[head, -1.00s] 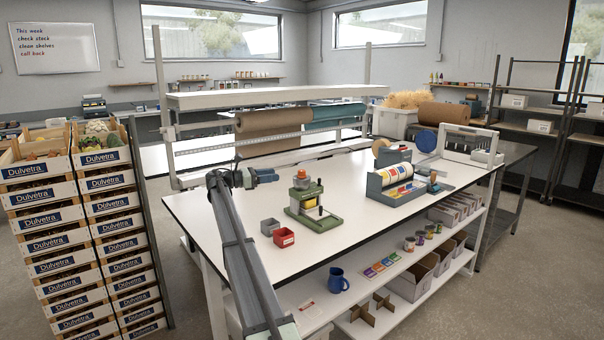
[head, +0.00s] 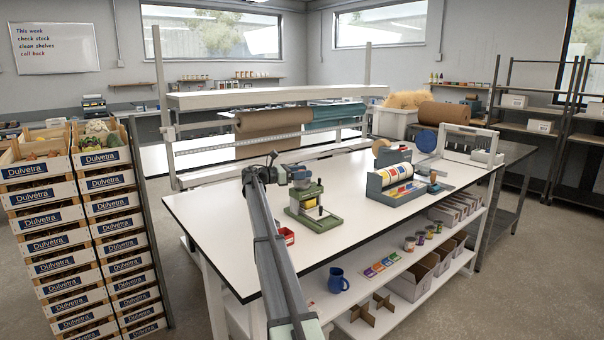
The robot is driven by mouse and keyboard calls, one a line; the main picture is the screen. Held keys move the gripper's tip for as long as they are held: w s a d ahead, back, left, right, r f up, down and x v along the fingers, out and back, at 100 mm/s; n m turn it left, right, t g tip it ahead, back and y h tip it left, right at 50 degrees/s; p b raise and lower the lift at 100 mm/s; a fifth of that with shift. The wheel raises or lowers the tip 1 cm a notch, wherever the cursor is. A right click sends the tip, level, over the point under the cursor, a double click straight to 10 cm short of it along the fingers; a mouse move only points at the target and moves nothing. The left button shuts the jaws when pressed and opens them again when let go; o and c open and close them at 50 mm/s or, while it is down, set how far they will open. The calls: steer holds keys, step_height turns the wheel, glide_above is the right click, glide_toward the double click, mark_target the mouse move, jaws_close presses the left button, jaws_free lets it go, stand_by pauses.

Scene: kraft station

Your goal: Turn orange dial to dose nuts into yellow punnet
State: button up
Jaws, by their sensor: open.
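The orange dial, on top of the device, is hidden behind my gripper in this view. My blue-grey gripper (head: 302,181) is right at the top of the device and open; its fingertips are too small to make out. I cannot tell whether it touches the dial. No nuts are visible.
My arm crosses the table's left part and partly covers a red punnet (head: 288,235). A blue label dispenser (head: 389,187) stands to the right of the device. Paper rolls (head: 270,124) hang behind. The white tabletop (head: 365,225) is clear at the front right.

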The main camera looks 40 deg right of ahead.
steer(key=shift+d, duration=0.1)
steer(key=shift+c, duration=0.5)
steer(key=c, duration=0.9)
steer(key=shift+o, duration=0.2)
steer(key=shift+w+m+g, duration=0.1)
steer(key=shift+m+g, duration=0.2)
steer(key=shift+g, duration=0.2)
steer(key=shift+w+d+m+g+y, duration=0.1)
steer(key=shift+m+g+y, duration=0.65)
steer(key=shift+g, duration=0.35)
steer(key=shift+s+m+g+y, duration=0.2)
steer(key=shift+m+g+y, duration=1.6)
steer(key=shift+g, duration=0.4)
steer(key=o, duration=1)
steer(key=shift+c, duration=0.2)
